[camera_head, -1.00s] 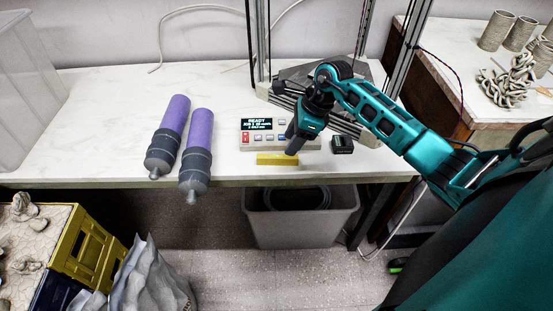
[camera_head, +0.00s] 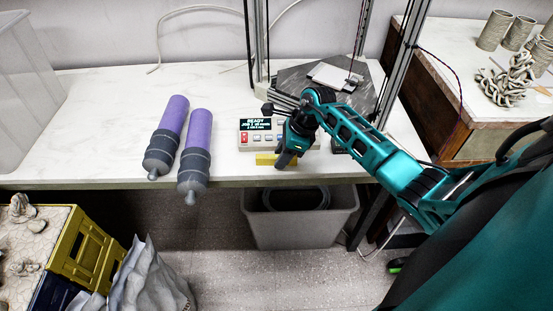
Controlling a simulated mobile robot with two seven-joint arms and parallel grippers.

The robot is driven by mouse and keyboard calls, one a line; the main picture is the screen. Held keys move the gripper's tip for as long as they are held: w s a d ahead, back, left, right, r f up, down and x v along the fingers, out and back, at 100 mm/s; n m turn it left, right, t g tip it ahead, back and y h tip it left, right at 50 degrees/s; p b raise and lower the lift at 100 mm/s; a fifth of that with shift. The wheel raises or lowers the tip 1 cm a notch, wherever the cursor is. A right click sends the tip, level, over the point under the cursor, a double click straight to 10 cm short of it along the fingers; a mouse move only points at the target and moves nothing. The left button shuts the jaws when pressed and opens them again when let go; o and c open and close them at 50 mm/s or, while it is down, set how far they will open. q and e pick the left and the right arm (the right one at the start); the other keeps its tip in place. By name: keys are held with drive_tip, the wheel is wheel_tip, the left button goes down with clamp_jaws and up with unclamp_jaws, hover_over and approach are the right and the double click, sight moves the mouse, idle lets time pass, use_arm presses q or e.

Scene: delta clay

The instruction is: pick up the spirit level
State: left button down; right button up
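The spirit level looks to be the small yellow bar (camera_head: 264,159) lying at the front edge of the white table, in front of the control box. My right gripper (camera_head: 281,163) is low over the bar's right part, pointing down, and hides its right end. The fingers are dark and close together in this view. I cannot tell whether they are around the bar or just above it. My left gripper is not in view.
A control box (camera_head: 246,136) with a lit display stands just behind the bar. Two purple and grey cylinders (camera_head: 200,130) lie to the left. A metal-framed machine (camera_head: 295,77) stands behind. A grey bin (camera_head: 290,222) is on the floor below the table edge.

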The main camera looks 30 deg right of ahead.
clamp_jaws()
idle(0.3)
